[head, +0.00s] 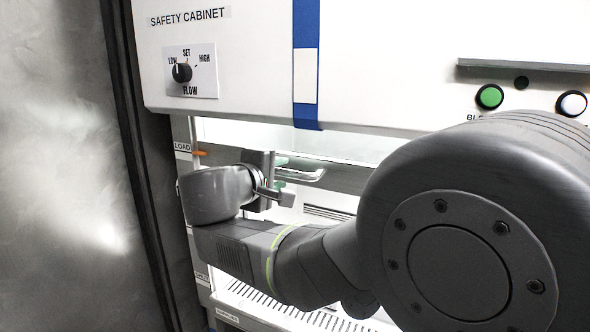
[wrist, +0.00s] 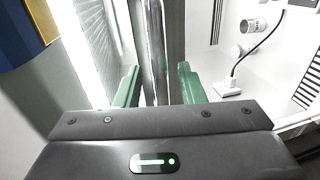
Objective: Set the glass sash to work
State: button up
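The safety cabinet's front has a glass sash whose pale handle bar (head: 303,174) shows just past my gripper. An orange marker (head: 201,153) sits at the left edge, level with the LOAD label (head: 182,146). My gripper (head: 281,172) has green finger pads, one above and one below the bar's line. In the wrist view my gripper (wrist: 160,75) has its fingers apart, with a metallic bar (wrist: 164,40) running between them. The fingers look open around it; whether either touches it is unclear. My arm hides much of the sash and any middle label.
A flow knob (head: 182,72) and a green button (head: 489,97) are on the cabinet's upper panel (head: 390,60). A blue strip (head: 306,22) runs down it. A slotted grille (head: 270,304) lies below. Inside are a can (wrist: 254,26) and a cabled white block (wrist: 227,88).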

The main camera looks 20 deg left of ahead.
jog(key=shift+x, duration=1.15)
grip_shut()
jog(key=shift+f, duration=0.1)
notch_tip(320, 180, down, 25)
jog(key=b, duration=2.6)
jog(key=shift+b, duration=0.4)
grip_release()
